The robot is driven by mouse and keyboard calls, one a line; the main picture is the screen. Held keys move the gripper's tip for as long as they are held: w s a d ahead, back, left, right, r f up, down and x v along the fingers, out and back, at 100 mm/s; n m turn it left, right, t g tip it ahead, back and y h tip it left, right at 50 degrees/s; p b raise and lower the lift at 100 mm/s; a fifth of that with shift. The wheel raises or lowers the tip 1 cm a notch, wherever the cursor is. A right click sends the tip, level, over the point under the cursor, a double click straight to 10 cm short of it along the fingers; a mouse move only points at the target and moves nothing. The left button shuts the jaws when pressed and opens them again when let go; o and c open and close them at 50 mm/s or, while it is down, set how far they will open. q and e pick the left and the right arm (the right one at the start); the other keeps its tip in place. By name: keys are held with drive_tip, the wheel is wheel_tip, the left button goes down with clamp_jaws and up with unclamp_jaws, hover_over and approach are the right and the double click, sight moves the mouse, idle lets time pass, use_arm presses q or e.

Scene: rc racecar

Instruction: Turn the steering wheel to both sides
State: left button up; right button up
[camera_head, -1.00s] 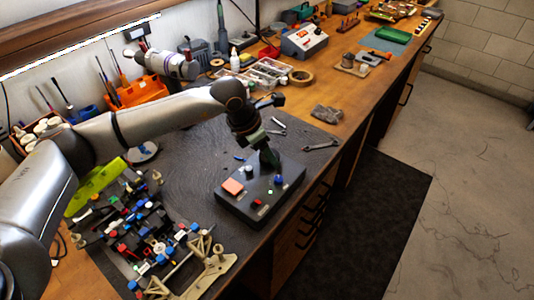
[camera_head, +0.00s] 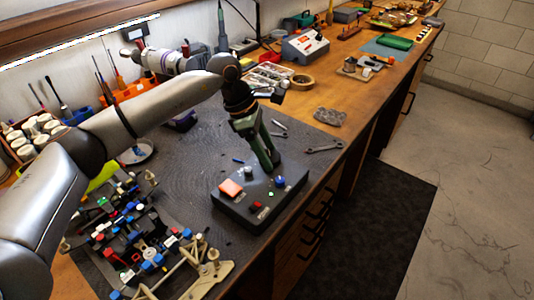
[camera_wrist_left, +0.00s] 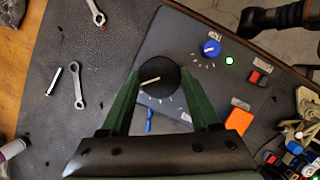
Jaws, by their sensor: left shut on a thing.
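The steering wheel is a round black knob with a white pointer line (camera_wrist_left: 158,80) on the dark control box (camera_head: 232,207). In the left wrist view the box (camera_wrist_left: 185,40) fills the middle. My left gripper (camera_head: 270,163) has green fingers and comes down onto the knob from above. In the wrist view its fingers (camera_wrist_left: 160,82) stand on both sides of the knob, shut on it. The pointer line slants slightly. In the head view the gripper mostly hides the knob. The RC car chassis (camera_head: 135,240) lies on the mat left of the box.
The box also carries a blue knob (camera_wrist_left: 210,48), a red switch (camera_wrist_left: 257,78) and an orange pad (camera_wrist_left: 239,121). A wrench (camera_head: 324,146) and small metal parts lie behind the box. The table's front edge is close to the box's right side.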

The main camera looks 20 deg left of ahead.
idle(0.3)
use_arm(q)
drive_tip(key=o, duration=1.4)
drive_tip(key=shift+c, duration=0.2)
drive_tip(key=shift+r, duration=0.1)
drive_tip(key=v, duration=1.2)
drive_tip(key=shift+r+b, duration=0.25)
drive_tip(key=shift+b, duration=0.2)
